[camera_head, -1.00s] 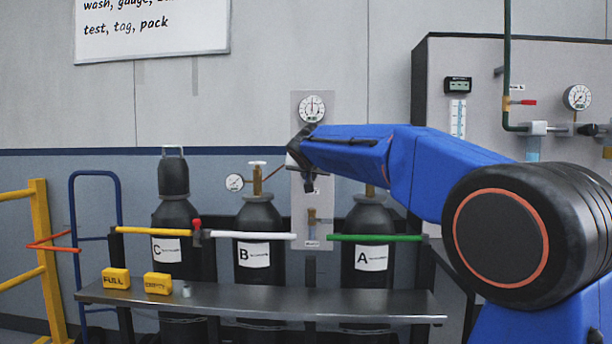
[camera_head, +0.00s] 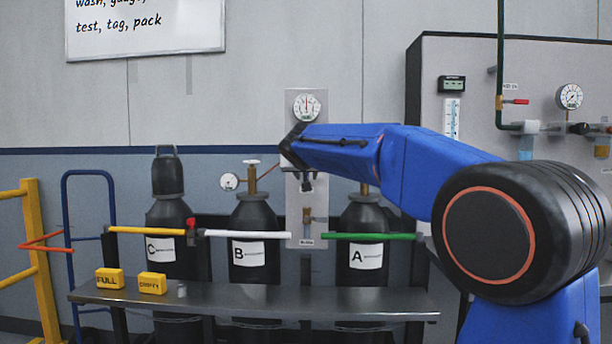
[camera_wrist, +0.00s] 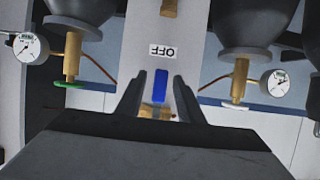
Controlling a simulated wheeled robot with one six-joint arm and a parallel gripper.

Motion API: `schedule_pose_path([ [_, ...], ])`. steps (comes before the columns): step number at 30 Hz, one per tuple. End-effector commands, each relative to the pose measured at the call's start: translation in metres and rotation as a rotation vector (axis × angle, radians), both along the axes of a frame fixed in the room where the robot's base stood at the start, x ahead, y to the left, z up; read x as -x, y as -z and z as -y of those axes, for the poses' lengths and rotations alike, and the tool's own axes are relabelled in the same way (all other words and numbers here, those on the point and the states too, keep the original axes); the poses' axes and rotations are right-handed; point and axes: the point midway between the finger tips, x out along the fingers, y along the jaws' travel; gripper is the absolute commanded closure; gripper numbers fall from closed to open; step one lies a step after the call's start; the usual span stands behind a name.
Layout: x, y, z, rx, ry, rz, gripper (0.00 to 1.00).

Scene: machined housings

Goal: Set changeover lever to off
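The changeover lever (camera_wrist: 160,86) is a short blue bar on a brass valve body (camera_wrist: 157,112). In the wrist view it points from the body toward the white OFF label (camera_wrist: 164,51), which reads upside down. My gripper (camera_wrist: 159,88) is open, with one dark finger on each side of the lever. Narrow gaps show between the lever and the fingers; contact cannot be made out. In the head view my gripper (camera_head: 307,184) is at the grey wall panel (camera_head: 293,210), below the round gauge (camera_head: 306,105). The lever is hidden there by my wrist.
Dark cylinders C (camera_head: 173,215), B (camera_head: 255,215) and A (camera_head: 362,217) stand behind yellow, white and green bars. A metal shelf (camera_head: 250,299) runs in front, carrying yellow FULL (camera_head: 110,279) and EMPTY (camera_head: 152,283) blocks. Small gauges (camera_wrist: 27,46) with brass valves flank my gripper.

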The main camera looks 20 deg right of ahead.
Motion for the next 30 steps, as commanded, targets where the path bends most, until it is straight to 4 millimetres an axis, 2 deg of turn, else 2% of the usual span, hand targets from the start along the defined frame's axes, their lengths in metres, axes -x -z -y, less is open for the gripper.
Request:
schedule_pose_path([
  [11, 0.007, -0.005, -0.003, -0.001, -0.001, 0.003, 0.66],
  [17, 0.035, -0.017, -0.012, -0.002, -0.002, 0.005, 0.66],
  [30, 0.112, -0.050, -0.037, 0.000, -0.003, 0.003, 0.66],
])
